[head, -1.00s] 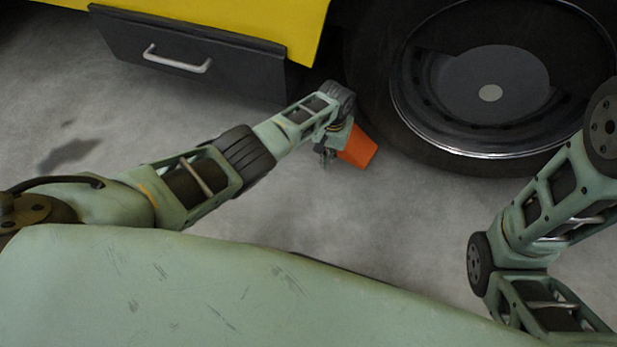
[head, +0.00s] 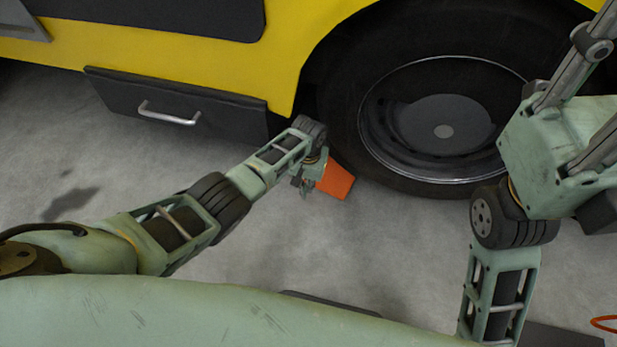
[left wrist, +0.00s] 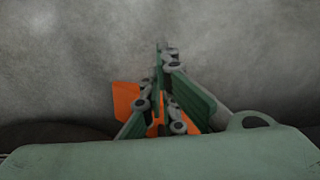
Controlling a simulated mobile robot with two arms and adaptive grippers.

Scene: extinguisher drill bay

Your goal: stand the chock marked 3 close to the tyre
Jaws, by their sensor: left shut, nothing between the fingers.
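An orange chock (head: 336,181) is on the floor beside the lower left of the tyre (head: 345,120), with at most a small gap. I cannot read a number on it. My left gripper (head: 304,186) is low at the chock's left side, shut and empty. In the left wrist view its fingers (left wrist: 165,85) are together, and the orange chock (left wrist: 126,98) shows partly behind them. I cannot tell whether they touch it. Part of what looks like my right gripper is raised at the upper right of the head view; its fingertips are out of the picture.
The yellow vehicle (head: 180,50) fills the back, with a dark drawer box (head: 110,88) and its handle (head: 168,114) left of the tyre. Grey floor (head: 390,245) in front of the tyre is clear. A piece of something orange (head: 606,323) shows at the lower right edge.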

